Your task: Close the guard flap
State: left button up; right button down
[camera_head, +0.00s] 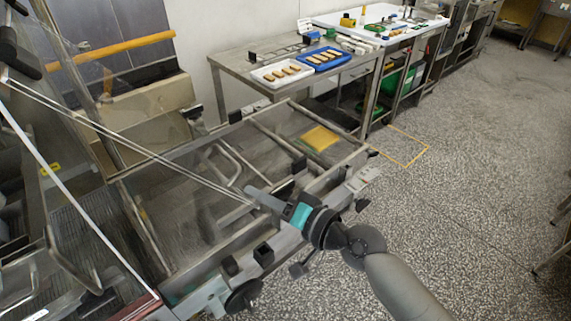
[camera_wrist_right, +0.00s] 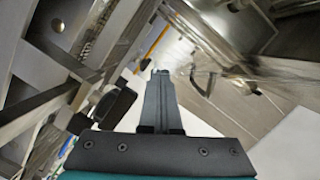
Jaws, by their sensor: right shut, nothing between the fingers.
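What looks like the guard flap is a clear panel with thin pale metal edges (camera_head: 130,145) at the left of the head view. Its edge slants from the upper left down to the middle, above the machine's mesh bed. I cannot tell its exact angle. My right gripper (camera_head: 251,191) is shut and empty, with its tips close to the lower right end of that edge. Whether they touch cannot be told. In the right wrist view, the closed fingers (camera_wrist_right: 160,80) point toward blurred metal machine parts. My left gripper is not in view.
The enrober frame (camera_head: 340,163) has black knobs and brackets along its near side. Behind stands a steel table (camera_head: 235,62) with a white tray (camera_head: 262,75) and a blue tray (camera_head: 309,62).

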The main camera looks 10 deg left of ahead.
jog(key=s+a+f+m+b, duration=0.1)
jog(key=s+a+f, duration=0.2)
jog(key=s+a, duration=0.1)
jog(key=shift+s+a+f+m+y, duration=0.15)
jog(key=shift+s+f+m+y, duration=0.2)
jog(key=shift+s, duration=0.45)
jog(key=shift+w+r, duration=0.1)
jog(key=shift+r, duration=0.05)
